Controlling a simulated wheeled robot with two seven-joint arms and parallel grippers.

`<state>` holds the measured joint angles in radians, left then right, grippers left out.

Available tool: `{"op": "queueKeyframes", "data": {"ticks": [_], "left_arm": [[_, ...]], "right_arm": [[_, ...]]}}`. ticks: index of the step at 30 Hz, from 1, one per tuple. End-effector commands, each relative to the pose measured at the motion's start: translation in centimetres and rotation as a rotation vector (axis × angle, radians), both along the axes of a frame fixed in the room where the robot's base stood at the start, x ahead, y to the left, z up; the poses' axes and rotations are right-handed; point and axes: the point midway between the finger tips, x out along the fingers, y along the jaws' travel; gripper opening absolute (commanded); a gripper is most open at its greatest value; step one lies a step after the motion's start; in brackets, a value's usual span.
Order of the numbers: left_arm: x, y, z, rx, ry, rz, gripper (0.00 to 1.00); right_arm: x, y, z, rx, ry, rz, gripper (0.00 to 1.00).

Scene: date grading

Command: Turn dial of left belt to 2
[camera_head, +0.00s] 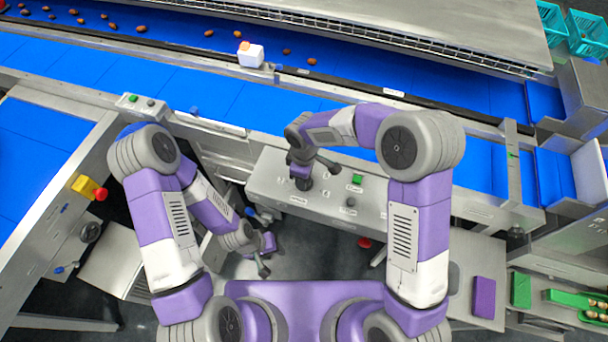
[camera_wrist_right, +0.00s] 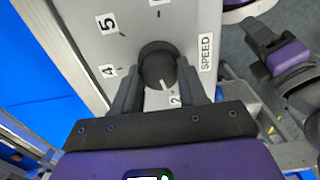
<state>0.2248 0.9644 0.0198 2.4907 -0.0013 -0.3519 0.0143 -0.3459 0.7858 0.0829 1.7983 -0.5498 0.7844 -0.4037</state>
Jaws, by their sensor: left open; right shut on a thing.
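The black speed dial (camera_wrist_right: 158,60) sits on a grey panel with printed numbers and the word SPEED in the right wrist view. My right gripper (camera_wrist_right: 160,88) is shut on the dial, one finger on each side. Its white pointer mark points toward the gripper, close to the printed 2 (camera_wrist_right: 174,101); 4 and 5 also show, and other numbers are hidden or out of view. In the head view, my right gripper (camera_head: 303,178) is at the left part of the control panel (camera_head: 326,207). My left gripper (camera_head: 265,257) is open and empty, below and left of that panel.
The panel also carries a green button (camera_head: 357,180) and a dark knob (camera_head: 350,202). A red button (camera_head: 100,194) on a yellow box stands on the left conveyor frame. Blue belts (camera_head: 200,80) with scattered dates run behind. A purple block (camera_head: 483,291) lies at the lower right.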

Motion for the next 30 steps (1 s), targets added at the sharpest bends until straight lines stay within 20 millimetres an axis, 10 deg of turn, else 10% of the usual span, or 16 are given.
{"op": "queueKeyframes", "data": {"ticks": [1, 2, 6, 17, 30], "left_arm": [[0.0, 0.0, 0.0, 0.0, 0.0, 0.0, 0.43], [0.0, 0.0, 0.0, 0.0, 0.0, 0.0, 0.43], [0.0, 0.0, 0.0, 0.0, 0.0, 0.0, 0.43], [0.0, 0.0, 0.1, 0.0, 0.0, 0.0, 0.43], [0.0, 0.0, 0.6, 0.0, 0.0, 0.0, 0.43]], "right_arm": [[0.1, 0.0, 0.1, 0.001, -0.003, 0.004, 0.11], [0.1, 0.1, 0.1, 0.001, -0.003, 0.004, 0.45], [0.1, 0.0, 0.1, 0.0, -0.002, 0.003, 0.66], [0.0, 0.0, 0.6, 0.0, -0.002, 0.001, 0.67], [0.1, 0.1, 7.1, 0.002, -0.005, 0.002, 0.67]]}}
